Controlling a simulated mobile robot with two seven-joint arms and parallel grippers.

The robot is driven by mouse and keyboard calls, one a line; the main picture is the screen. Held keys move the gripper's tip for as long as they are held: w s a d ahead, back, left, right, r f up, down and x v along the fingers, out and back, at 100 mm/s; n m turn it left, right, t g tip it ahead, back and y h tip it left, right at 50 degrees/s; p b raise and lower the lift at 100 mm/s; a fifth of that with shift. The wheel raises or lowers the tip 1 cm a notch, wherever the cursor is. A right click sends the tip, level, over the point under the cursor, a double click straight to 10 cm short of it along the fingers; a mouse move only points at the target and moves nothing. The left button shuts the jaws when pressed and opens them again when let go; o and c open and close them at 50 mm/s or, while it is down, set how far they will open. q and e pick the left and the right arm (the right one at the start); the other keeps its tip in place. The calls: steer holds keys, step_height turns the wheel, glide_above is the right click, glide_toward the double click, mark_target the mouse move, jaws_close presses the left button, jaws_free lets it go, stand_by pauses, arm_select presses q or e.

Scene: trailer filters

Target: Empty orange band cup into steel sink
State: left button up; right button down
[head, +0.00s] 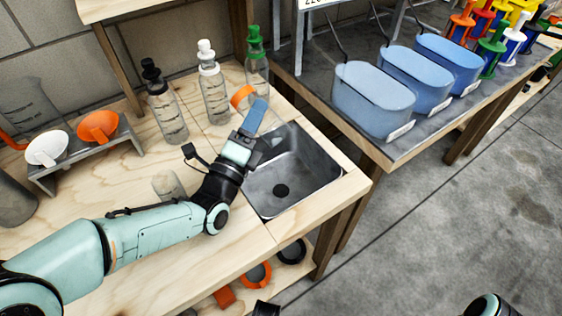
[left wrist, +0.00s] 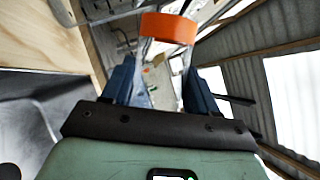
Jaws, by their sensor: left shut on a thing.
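My left gripper (head: 254,118) is shut on the clear orange band cup (head: 242,97), beyond the back left corner of the steel sink (head: 318,165). In the left wrist view, the clear wall and orange band of the cup (left wrist: 168,28) show between the two blue fingers of the gripper (left wrist: 158,85). In the head view the fingers hide most of the cup. I cannot tell its exact tilt or whether anything is in it. The sink is set into the wooden bench and has a dark drain; no liquid shows in it.
Bottles with black (head: 168,110), white (head: 211,85) and green (head: 256,60) caps stand behind the gripper. A small rack (head: 85,160) holds white and orange funnels at left. A clear vessel (head: 168,186) stands beside my left arm. Blue tubs (head: 372,100) stand on the right table.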

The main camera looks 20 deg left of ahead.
arm_select(q)
steer(key=shift+s+d+r+m+t+h, duration=0.1)
steer(key=shift+d+r+m+h, duration=0.2)
steer(key=shift+m, duration=0.4)
steer(key=shift+s+d+r+m+t+h, duration=0.1)
steer(key=shift+s+d+m+h, duration=0.2)
steer(key=shift+m, duration=0.4)
steer(key=shift+w+d+r+m+t+h, duration=0.1)
steer(key=shift+d+r+m+h, duration=0.1)
steer(key=shift+m+h, duration=0.35)
stand_by(0.6)
steer(key=shift+a, duration=0.1)
stand_by(0.8)
